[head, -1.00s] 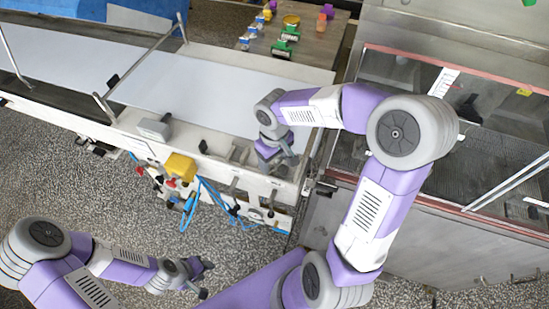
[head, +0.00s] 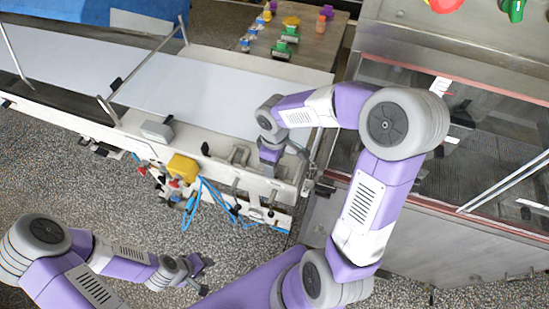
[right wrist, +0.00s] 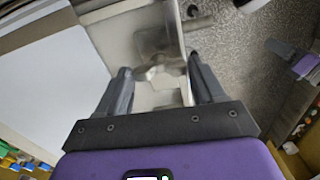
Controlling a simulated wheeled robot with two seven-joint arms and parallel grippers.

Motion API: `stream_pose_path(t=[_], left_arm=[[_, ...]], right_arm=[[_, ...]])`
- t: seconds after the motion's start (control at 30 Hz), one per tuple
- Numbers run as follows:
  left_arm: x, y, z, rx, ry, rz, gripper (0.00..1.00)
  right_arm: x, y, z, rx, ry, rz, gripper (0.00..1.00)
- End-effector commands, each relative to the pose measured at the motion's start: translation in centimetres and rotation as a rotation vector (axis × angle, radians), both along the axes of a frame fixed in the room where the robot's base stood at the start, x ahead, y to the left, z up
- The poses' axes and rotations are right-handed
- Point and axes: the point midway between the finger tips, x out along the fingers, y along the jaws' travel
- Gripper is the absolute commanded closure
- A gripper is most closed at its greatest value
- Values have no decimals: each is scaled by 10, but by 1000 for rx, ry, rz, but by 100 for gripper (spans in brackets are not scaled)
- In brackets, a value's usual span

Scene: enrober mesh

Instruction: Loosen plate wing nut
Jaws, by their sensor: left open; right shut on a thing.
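My right gripper (head: 270,168) is at the near right end of the conveyor frame, its fingers mostly hidden by its own wrist in the head view. In the right wrist view the right gripper (right wrist: 158,72) is shut on a small grey winged piece (right wrist: 160,71), which appears to be the wing nut. A pale metal plate (right wrist: 155,38) lies around and behind the piece. The wing nut cannot be made out in the head view. My left gripper (head: 203,278) is open and empty over the speckled floor at the lower left, away from the conveyor.
The white conveyor belt (head: 195,90) runs along the frame. A yellow box (head: 183,167) and blue hoses (head: 205,200) hang at its near side. A glass-topped steel machine (head: 440,115) stands right. Coloured clamps and parts lie on a table (head: 312,45) behind.

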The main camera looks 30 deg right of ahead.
Motion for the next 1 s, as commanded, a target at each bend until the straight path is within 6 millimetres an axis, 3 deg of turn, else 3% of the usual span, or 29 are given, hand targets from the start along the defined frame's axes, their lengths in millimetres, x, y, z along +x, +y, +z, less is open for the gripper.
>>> stream_pose_path(t=[0.67, 0.7, 0.87, 1.0], left_arm=[[0, 0, 5, 0, 0, 0, 57], [0, 0, 5, 0, 0, 0, 57], [0, 0, 5, 0, 0, 0, 57], [0, 0, 5, 0, 0, 0, 57]], right_arm=[[0, 0, 0, -1, -2, 86, 62], [0, 0, 0, -1, -2, 86, 29], [0, 0, 0, 0, -1, 84, 6], [0, 0, 0, -1, -1, 83, 6]])
